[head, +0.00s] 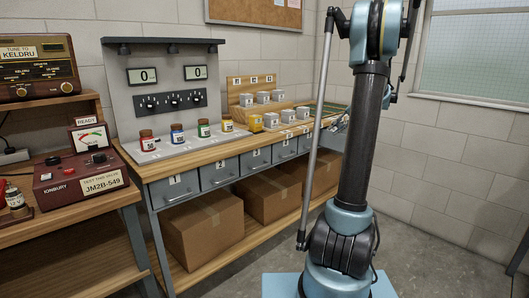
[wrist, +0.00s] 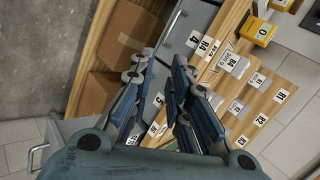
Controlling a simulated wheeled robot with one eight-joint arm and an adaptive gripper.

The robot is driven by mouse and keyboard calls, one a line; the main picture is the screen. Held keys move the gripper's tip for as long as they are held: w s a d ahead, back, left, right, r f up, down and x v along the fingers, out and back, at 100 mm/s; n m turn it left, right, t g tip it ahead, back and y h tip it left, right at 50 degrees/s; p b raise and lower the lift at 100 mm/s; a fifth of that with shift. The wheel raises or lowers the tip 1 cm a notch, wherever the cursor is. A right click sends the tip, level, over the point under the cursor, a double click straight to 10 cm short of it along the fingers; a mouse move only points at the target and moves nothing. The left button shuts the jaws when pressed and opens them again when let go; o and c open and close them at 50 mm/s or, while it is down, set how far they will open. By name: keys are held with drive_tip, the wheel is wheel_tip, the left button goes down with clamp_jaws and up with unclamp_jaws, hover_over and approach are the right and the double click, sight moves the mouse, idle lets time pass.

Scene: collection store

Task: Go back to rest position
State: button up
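My gripper (wrist: 162,58) shows in the wrist view with its two dark blue fingers apart. It is open, with nothing between the fingertips. It hangs above the front edge of the bench, over the numbered grey drawers (wrist: 172,52).
A grey drawer-like box (wrist: 75,126) with a handle juts out at lower left in the wrist view. Small jars (head: 147,141), pale labelled blocks (head: 288,116) and a grey panel (head: 120,77) stand on the bench. Cardboard boxes (head: 203,226) fill the lower shelf. Floor (head: 425,255) at right is clear.

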drive_tip(key=s+a+f+n+g+h, duration=0.1)
drive_tip(key=s+a+h, duration=0.1)
drive_tip(key=s+a, duration=0.75)
drive_tip(key=s+a+f+n+g+h, duration=0.15)
drive_tip(key=s+a, duration=0.35)
drive_tip(key=s, duration=0.9)
drive_tip(key=s+f+n+h, duration=0.1)
drive_tip(key=s+f+h, duration=0.1)
drive_tip(key=s+f, duration=0.5)
drive_tip(key=s+f+n+h, duration=0.2)
drive_tip(key=s+f, duration=0.5)
drive_tip(key=s, duration=0.8)
